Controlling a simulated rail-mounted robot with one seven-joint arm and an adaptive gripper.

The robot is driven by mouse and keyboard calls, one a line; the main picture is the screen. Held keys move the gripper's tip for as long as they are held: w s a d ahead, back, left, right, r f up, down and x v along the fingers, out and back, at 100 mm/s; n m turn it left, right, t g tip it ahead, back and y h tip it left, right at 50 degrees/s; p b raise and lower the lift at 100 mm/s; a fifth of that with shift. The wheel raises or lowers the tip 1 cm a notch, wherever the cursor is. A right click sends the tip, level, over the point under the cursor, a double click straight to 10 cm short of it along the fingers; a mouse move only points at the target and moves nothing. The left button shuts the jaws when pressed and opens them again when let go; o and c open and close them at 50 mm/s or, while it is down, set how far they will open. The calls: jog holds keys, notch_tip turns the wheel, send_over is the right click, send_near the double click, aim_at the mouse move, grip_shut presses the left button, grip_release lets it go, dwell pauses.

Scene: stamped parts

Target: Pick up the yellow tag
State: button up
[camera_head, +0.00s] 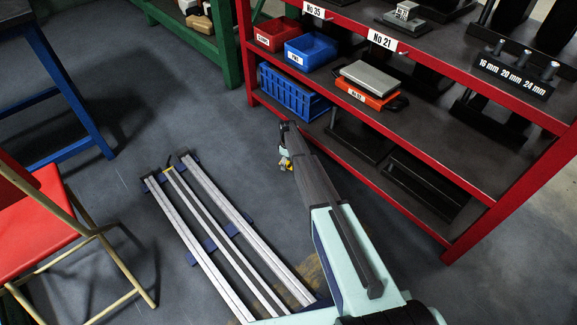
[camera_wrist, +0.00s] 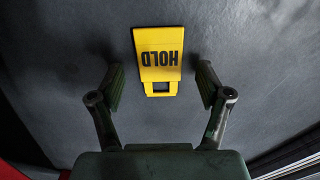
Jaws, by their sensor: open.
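The yellow tag (camera_wrist: 158,42) shows in the wrist view, lying on a dark grey surface that looks like the floor. It bears the black word HOLD, upside down in this view, and has a rectangular cut-out at its near end. My gripper (camera_wrist: 160,78) is open and empty, with one finger on each side of the tag's near end and clear gaps between. How high the fingers are above it I cannot tell. In the head view a small yellow patch (camera_head: 286,164) shows at the end of my arm; my gripper is mostly hidden there.
A red-framed shelf rack (camera_head: 470,245) stands right of my arm, with a blue crate (camera_head: 290,95), a red bin (camera_head: 283,35) and a smaller blue bin (camera_head: 311,49). A red chair (camera_head: 40,215) and blue-legged table (camera_head: 65,80) stand left.

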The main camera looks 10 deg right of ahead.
aim_at(288, 164)
jog(key=shift+f+p, duration=0.25)
jog(key=shift+p, duration=0.05)
dwell(0.4)
jog(key=c, duration=1)
jog(key=shift+r+b, duration=0.25)
jog(key=shift+b, duration=0.2)
notch_tip(288, 164, up, 20)
jog(key=p, duration=0.7)
